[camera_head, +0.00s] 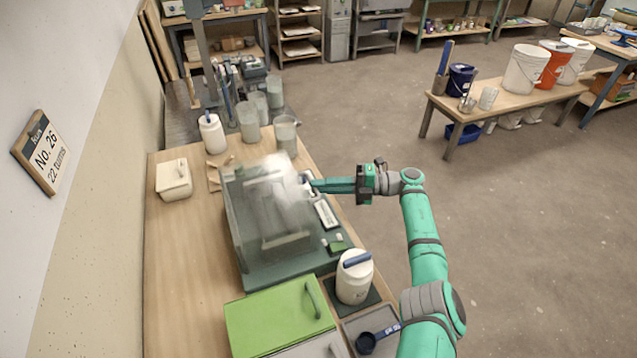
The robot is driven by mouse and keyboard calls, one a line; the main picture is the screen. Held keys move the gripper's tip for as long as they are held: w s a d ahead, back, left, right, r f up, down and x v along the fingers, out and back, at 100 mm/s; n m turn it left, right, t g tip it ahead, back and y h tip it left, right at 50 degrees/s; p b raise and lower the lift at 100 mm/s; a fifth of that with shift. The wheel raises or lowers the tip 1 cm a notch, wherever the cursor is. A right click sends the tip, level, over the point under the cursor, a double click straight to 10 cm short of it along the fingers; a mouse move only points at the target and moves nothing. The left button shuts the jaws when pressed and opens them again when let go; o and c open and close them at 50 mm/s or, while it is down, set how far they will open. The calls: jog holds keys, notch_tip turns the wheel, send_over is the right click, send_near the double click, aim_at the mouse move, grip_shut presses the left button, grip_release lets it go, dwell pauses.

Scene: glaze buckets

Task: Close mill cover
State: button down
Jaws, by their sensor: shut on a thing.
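The mill (262,268) is a dark green machine on the wooden bench. Its clear, hazy mill cover (275,190) rises over the machine's body; how far it stands open is hard to tell from this angle. My gripper (314,185) reaches in from the right with long green fingers. The fingers are shut at the cover's right edge, on what looks like its handle, though the exact contact is small and partly hidden. A panel with a white label and small buttons shows on the mill's right side, below the fingers.
A white jar (354,276) with a blue handle and a green lidded box (280,318) stand in front of the mill. A cream box (173,179), a white bottle (212,133) and cloudy containers (286,134) stand behind it. Open floor (500,230) lies to the right.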

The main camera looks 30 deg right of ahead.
jog(key=shift+s+d+f, duration=0.1)
jog(key=shift+s+f, duration=0.15)
jog(key=shift+f, duration=0.25)
jog(key=shift+s+d+f, duration=0.1)
jog(key=shift+s+f, duration=0.15)
jog(key=shift+f, duration=0.2)
jog(key=shift+s+d, duration=0.2)
jog(key=shift+s, duration=0.05)
jog(key=c, duration=1.9)
grip_release()
jog(key=shift+o, duration=0.4)
jog(key=shift+w+a+r, duration=0.15)
jog(key=shift+w+r, duration=0.15)
jog(key=shift+w, duration=0.05)
jog(key=v, duration=0.7)
